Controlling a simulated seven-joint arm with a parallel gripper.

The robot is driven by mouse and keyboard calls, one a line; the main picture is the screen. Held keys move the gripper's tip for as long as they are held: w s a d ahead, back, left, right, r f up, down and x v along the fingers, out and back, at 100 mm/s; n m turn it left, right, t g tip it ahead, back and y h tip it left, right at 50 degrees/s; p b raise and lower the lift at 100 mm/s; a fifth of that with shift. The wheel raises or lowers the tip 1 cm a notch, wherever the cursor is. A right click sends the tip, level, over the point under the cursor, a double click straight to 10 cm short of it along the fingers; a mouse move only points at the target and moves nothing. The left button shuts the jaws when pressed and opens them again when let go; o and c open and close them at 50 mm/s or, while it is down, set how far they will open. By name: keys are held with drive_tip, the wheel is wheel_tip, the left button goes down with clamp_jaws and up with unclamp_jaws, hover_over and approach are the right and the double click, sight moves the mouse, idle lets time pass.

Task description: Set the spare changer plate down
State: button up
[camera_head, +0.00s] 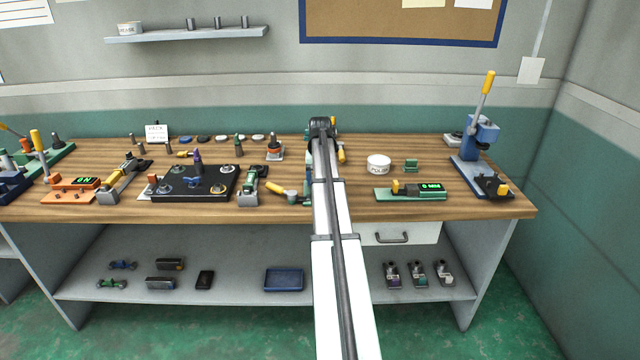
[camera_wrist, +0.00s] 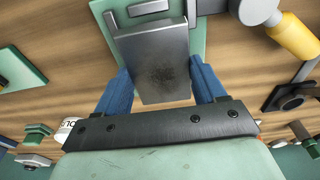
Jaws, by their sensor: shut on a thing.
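In the wrist view, a flat grey metal plate (camera_wrist: 152,62) with a dark speckled patch sits between the two blue fingers of my gripper (camera_wrist: 160,72). I take it for the spare changer plate. The fingers are closed on its sides. Just beyond it in the picture is a green base (camera_wrist: 196,28) with a silver piece, over the wooden bench. I cannot tell whether the plate touches this base. In the head view, my gripper (camera_head: 322,130) is at the back half of the bench, behind the end of my arm, and the plate is hidden.
On the wooden bench (camera_head: 450,205), a white pot (camera_head: 378,164), a small green block (camera_head: 411,166) and a green gauge with display (camera_head: 410,193) stand to the right. A black board (camera_head: 194,184) and a yellow-handled tool (camera_head: 284,190) lie left. A blue lever press (camera_head: 478,145) stands far right.

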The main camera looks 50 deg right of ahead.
drive_tip(key=shift+f, duration=0.85)
drive_tip(key=o, duration=1.6)
drive_tip(key=shift+f, duration=0.15)
drive_tip(key=shift+c, duration=0.2)
wheel_tip(320, 180, up, 12)
drive_tip(key=s+a, duration=0.1)
